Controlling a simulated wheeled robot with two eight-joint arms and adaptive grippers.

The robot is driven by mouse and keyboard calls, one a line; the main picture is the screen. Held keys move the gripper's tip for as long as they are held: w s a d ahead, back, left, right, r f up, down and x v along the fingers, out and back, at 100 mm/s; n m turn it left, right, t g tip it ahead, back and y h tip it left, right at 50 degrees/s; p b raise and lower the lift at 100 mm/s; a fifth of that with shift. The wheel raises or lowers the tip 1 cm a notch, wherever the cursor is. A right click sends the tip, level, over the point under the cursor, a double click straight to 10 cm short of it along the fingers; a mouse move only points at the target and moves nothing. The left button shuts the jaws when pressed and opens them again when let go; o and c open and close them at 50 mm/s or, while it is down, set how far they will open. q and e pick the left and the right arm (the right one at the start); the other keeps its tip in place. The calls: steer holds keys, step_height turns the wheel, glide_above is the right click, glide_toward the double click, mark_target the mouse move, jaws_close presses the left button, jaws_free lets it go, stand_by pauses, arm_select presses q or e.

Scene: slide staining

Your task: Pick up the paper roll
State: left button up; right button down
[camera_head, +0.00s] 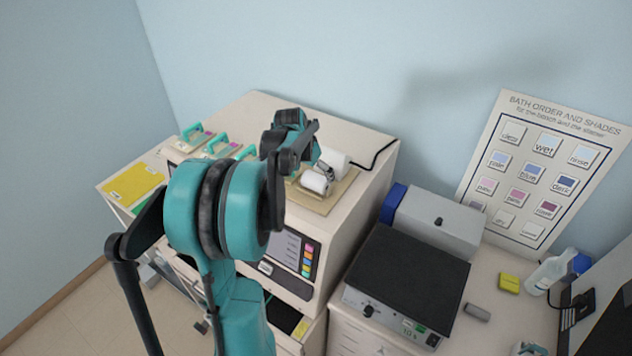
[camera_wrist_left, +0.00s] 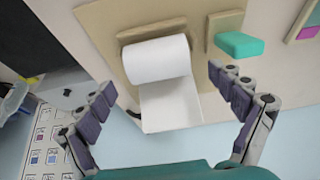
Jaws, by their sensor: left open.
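The white paper roll (camera_wrist_left: 157,60) lies on a tan board (camera_wrist_left: 112,20) in the left wrist view, with a loose flat tail of paper (camera_wrist_left: 170,105). It also shows in the head view (camera_head: 315,182), on top of the large cream machine. My left gripper (camera_wrist_left: 162,82) is open, its dark padded fingers spread to either side of the roll and tail, and I see no contact. In the head view the left gripper (camera_head: 296,140) is over the machine top, close to the roll, and my arm hides part of the machine.
A teal handle (camera_wrist_left: 240,45) on a wooden block is close to one finger. More teal-handled blocks (camera_head: 218,142) stand on the machine's left side. A black cable (camera_head: 376,158) crosses its top. A dark-topped instrument (camera_head: 415,275) stands at right.

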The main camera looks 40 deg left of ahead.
arm_select(q)
steer(key=x, duration=0.3)
steer(key=shift+w, duration=0.15)
steer(key=c, duration=1.4)
steer(key=shift+r, duration=0.45)
steer(key=shift+c, duration=0.2)
steer(key=r, duration=0.1)
steer(key=d+r, duration=0.1)
steer(key=r, duration=0.1)
steer(key=shift+w+d+r, duration=0.1)
steer(key=shift+d+r, duration=0.05)
steer(key=shift+r, duration=0.2)
steer(key=w+d+r+b, duration=0.1)
steer(key=d+r, duration=0.5)
steer(key=d, duration=0.4)
steer(key=t+p, duration=0.3)
glide_above(316, 176)
steer(key=shift+s+f, duration=0.25)
steer(key=shift+f, duration=0.35)
steer(key=shift+s+f, duration=0.2)
steer(key=shift+f, duration=0.4)
steer(key=shift+s+a+f, duration=0.1)
steer(key=shift+a+f, duration=0.05)
steer(key=shift+f+b, duration=0.3)
steer(key=shift+f, duration=0.2)
steer(key=shift+f+b, duration=1.9)
steer(key=shift+f, duration=1)
steer(key=shift+f+b, duration=0.45)
steer(key=shift+f, duration=0.05)
